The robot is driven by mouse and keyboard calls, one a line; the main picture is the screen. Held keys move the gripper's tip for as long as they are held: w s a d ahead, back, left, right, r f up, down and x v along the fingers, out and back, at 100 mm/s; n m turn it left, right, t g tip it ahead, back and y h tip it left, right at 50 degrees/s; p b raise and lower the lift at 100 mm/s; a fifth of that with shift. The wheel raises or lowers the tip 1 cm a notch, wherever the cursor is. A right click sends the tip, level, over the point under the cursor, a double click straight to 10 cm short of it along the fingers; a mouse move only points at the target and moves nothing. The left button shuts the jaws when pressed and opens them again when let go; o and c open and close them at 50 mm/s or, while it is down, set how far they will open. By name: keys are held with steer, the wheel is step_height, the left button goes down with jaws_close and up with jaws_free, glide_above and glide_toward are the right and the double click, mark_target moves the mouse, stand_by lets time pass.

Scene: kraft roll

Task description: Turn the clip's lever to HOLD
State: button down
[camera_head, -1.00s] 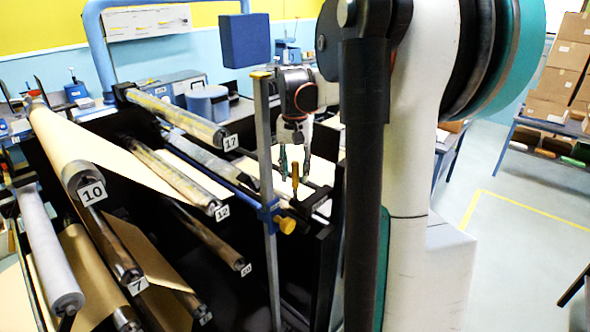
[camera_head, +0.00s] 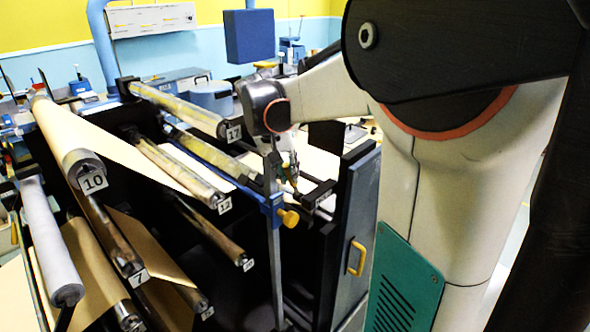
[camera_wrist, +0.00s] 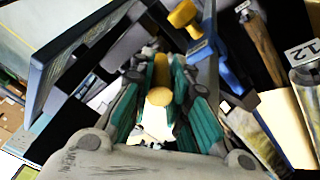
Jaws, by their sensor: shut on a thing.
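My gripper (camera_head: 291,172) is low at the right end of the roller frame, beside the upright post. In the wrist view its teal-padded fingers stand either side of a yellow lever (camera_wrist: 160,80), and it is shut on it. In the head view the fingers hide most of the lever. A blue clamp (camera_head: 271,208) with a yellow knob (camera_head: 290,218) sits on the post, just left of and below my gripper. It also shows at the top of the wrist view (camera_wrist: 205,50). No HOLD mark can be read.
Numbered rollers, such as roller 17 (camera_head: 190,112) and roller 12 (camera_head: 180,173), lie left of the post (camera_head: 273,270). A blue box (camera_head: 249,36) hangs above. A dark panel with a yellow handle (camera_head: 357,257) stands to the right.

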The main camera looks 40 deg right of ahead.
steer(key=a+f+h+b, duration=0.7)
steer(key=h+b, duration=0.2)
steer(key=b, duration=0.3)
steer(key=shift+s+f+t+h+b, duration=0.15)
steer(key=shift+s+t+h+b, duration=0.15)
steer(key=shift+t+h+b, duration=0.1)
steer(key=c, duration=1.5)
jaws_free()
steer(key=shift+f, duration=0.1)
steer(key=shift+w, duration=0.1)
steer(key=v, duration=0.7)
steer(key=shift+s+a, duration=0.25)
